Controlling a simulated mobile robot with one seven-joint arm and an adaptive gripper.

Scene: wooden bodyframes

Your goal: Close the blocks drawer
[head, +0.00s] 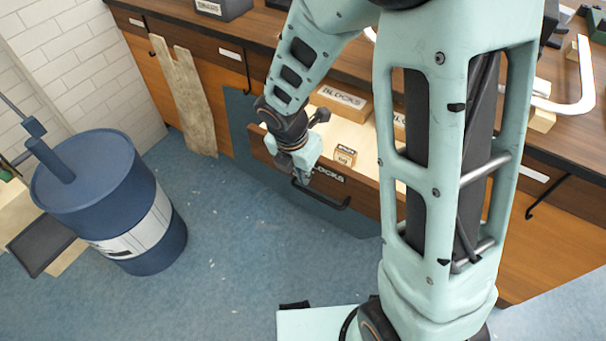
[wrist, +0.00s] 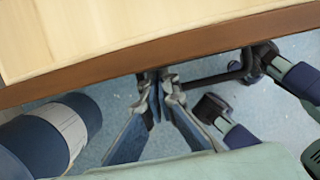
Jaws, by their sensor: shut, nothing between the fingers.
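The blocks drawer (head: 362,196) stands pulled out of the wooden counter, its brown front labelled BLOCKS. A black bar handle (head: 335,205) is on its front. Inside are a small wooden block (head: 345,157) and a larger box labelled BLOCKS (head: 342,101); my arm hides part of the inside. My gripper (head: 303,178) is shut and empty at the drawer front, near the left end of the handle. In the wrist view the fingertips (wrist: 158,78) are close to the drawer's brown front edge (wrist: 205,42), with the handle (wrist: 212,80) to their right. Contact cannot be told.
A blue drum (head: 95,195) stands on the floor at the left. A worn plank (head: 187,100) leans against the counter left of the drawer. Items lie on the counter top (head: 260,25). The blue floor (head: 240,230) before the drawer is clear.

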